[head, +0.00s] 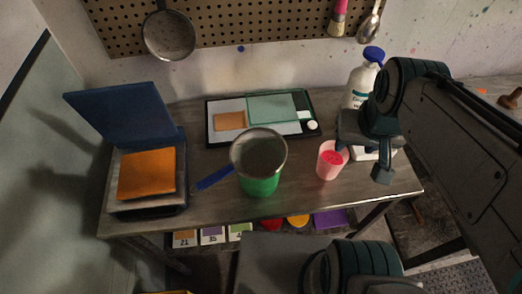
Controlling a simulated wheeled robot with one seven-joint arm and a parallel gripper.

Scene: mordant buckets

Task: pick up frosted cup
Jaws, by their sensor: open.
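The frosted cup (327,166) is a small translucent pink cup with darker pink inside. It stands upright on the table toward its right side. My gripper (362,160) is at the cup's right, pointing down, with its two fingers apart. The left finger is close to the cup's right rim; I cannot tell whether they touch. The right finger is clear of the cup. Nothing shows held between the fingers.
A green pot with a blue handle (259,185) stands left of the cup. A white bottle with a blue cap (361,86) stands behind my gripper. A dark tray (209,126) lies at the back, and an open-lidded box (147,200) is at left. Table (300,200) shows bare in front.

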